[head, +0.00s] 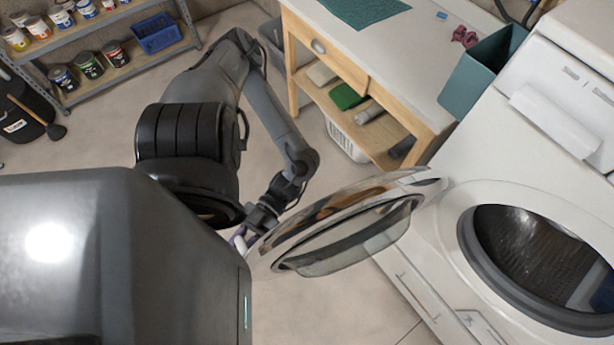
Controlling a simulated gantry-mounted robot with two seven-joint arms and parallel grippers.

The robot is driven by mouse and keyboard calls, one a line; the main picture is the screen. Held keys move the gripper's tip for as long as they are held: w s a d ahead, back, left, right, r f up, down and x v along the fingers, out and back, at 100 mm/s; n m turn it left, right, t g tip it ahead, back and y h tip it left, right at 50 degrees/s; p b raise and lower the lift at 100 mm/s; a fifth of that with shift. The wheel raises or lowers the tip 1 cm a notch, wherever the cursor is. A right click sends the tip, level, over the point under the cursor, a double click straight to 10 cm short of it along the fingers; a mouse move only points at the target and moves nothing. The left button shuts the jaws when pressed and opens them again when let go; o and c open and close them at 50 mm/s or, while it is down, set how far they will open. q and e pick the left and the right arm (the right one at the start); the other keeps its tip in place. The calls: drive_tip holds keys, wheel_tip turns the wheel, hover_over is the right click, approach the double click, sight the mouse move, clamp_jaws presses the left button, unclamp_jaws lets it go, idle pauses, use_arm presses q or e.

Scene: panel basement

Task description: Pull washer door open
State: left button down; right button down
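The washer (441,215) is a white front-loader at the right of the head view, with a dark round drum opening (530,255). Its round door (345,222) stands swung wide open to the left, hinged at the left of the opening, with its glass bowl showing. My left gripper (246,235) is at the door's outer left edge, at the end of the dark arm. It is partly hidden by my own body and the door, so I cannot tell its fingers' state or whether it touches the rim. My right gripper is not in view.
A wooden workbench (400,60) with a teal bin (482,68) on top stands behind the door. A white basket (345,138) is under it. Floor is clear between.

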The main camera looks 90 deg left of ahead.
use_arm(q)
drive_tip(key=c, duration=1.3)
unclamp_jaws()
drive_tip(key=shift+d, duration=0.1)
drive_tip(key=b+v, duration=0.2)
drive_tip(key=v, duration=0.9)
drive_tip(key=shift+b, duration=0.4)
